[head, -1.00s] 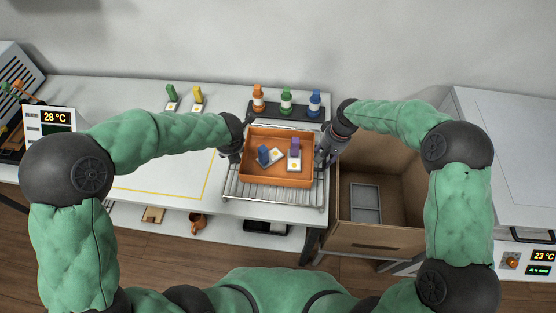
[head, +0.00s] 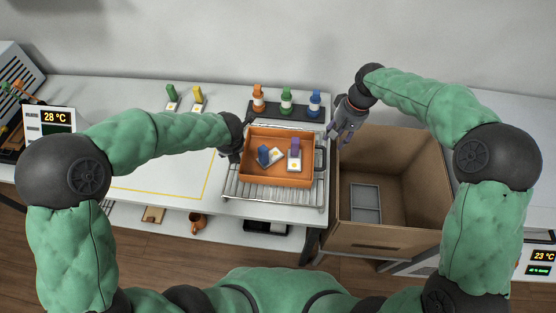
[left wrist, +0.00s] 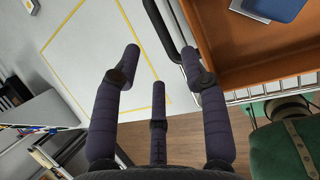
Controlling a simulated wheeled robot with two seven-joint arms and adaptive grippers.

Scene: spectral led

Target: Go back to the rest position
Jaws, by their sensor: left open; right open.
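My right gripper (head: 342,130) is open and empty, to the right of the orange tray (head: 247,178) and above the left edge of the open cardboard box. My left gripper (head: 233,151) is at the tray's left side, partly hidden by my wrist in the head view. In the left wrist view the left gripper (left wrist: 160,75) is open, with its fingers spread beside the tray wall (left wrist: 250,78). I cannot tell whether it touches the tray. The tray rests on a metal rack (head: 275,199) and holds a blue-topped piece (head: 264,154) and a purple-topped piece (head: 295,148).
Orange, green and blue bottles stand in a dark holder (head: 262,110) behind the tray. Green (head: 171,93) and yellow (head: 197,94) pieces stand at the back left. The cardboard box (head: 395,235) holds a grey tray (head: 365,201). The yellow-outlined area (head: 165,178) is clear.

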